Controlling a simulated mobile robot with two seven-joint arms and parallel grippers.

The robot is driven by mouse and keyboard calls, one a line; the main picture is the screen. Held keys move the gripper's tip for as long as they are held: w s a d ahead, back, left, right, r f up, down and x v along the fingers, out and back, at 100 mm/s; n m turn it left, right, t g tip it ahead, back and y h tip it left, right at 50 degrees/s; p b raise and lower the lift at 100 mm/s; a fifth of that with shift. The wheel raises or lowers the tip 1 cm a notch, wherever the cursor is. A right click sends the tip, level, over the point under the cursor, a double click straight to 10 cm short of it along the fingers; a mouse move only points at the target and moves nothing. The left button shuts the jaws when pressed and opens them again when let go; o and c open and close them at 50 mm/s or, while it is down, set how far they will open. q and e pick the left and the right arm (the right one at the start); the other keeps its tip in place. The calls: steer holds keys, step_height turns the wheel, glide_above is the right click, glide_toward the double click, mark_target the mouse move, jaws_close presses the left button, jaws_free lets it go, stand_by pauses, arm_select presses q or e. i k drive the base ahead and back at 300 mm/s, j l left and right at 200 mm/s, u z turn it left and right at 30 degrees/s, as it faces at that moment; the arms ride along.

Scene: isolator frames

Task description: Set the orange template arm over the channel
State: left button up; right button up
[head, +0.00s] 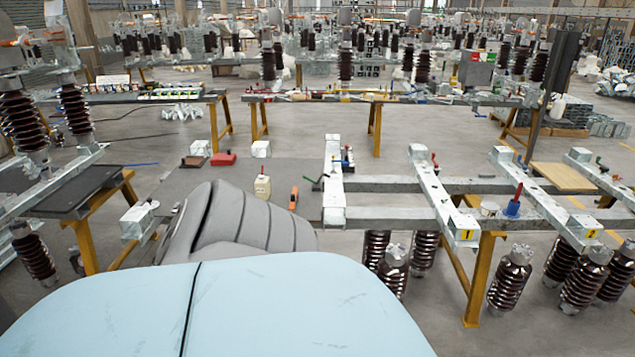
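A small orange piece (293,198) stands upright on a grey surface left of the near isolator frame; I cannot tell whether it is the template arm. The galvanised frame has long steel channels, one across the front (385,217) and one behind it (380,184). Cross members (446,205) lie over them, with yellow number labels at their near ends. No orange arm can be made out over a channel. Neither gripper is in view. A large pale blue shape and a grey ribbed shape fill the lower left and hide what lies behind them.
Brown ribbed insulators (510,279) hang under the frame, near a yellow trestle (482,278). A blue-and-red tool (514,202) stands on the frame. A pale jug (262,187) stands beside the orange piece. A long workbench (375,97) runs behind, with open floor before it.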

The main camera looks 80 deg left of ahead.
mark_target(294, 197)
steer(key=u, duration=2.7)
steer(key=i, duration=0.1)
